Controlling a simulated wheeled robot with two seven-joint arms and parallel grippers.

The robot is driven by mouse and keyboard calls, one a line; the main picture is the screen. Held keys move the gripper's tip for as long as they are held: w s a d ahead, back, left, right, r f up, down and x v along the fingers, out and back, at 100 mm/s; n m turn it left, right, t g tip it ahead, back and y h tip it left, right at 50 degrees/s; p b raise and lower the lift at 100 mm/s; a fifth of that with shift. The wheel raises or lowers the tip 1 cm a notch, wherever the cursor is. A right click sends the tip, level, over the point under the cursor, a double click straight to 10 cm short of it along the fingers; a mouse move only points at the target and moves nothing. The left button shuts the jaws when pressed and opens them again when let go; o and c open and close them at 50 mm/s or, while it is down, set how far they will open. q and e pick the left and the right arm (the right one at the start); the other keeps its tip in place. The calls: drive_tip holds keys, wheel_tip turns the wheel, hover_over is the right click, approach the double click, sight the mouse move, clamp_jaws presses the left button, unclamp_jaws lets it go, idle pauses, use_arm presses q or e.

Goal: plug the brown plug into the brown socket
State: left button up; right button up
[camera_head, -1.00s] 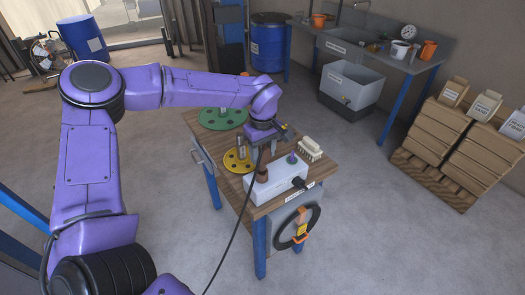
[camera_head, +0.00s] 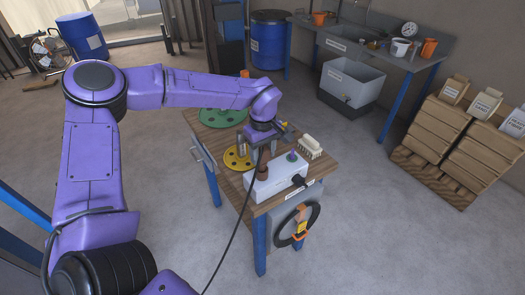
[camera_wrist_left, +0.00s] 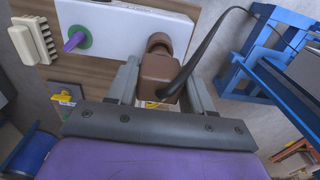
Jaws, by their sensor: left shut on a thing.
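The brown plug (camera_wrist_left: 158,75) is between the two fingers of my left gripper (camera_wrist_left: 163,72), which is shut on it. A dark cord runs from the plug. The brown socket (camera_wrist_left: 159,42) is a round piece on the white box (camera_wrist_left: 115,27), right in front of the plug. The two overlap in the wrist view, and I cannot tell whether the plug is in the socket. In the head view my left gripper (camera_head: 262,153) is above the white box (camera_head: 277,182), at its left end. My right gripper is not in view.
A purple plug on a green ring (camera_wrist_left: 76,40) stands on the box. A brush (camera_head: 310,147), a yellow disc (camera_head: 236,160) and a green disc (camera_head: 222,118) lie on the wooden table (camera_head: 262,207). A black cord hangs past the table's front left.

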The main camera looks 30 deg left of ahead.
sight(263, 160)
use_arm(q)
drive_tip(key=shift+f+b, duration=0.6)
drive_tip(key=shift+f, duration=0.95)
drive_tip(key=o, duration=1.2)
wheel_tip(263, 160, up, 10)
drive_tip(key=shift+r+b, duration=0.25)
drive_tip(key=shift+b, duration=0.8)
drive_tip(key=shift+f, duration=0.1)
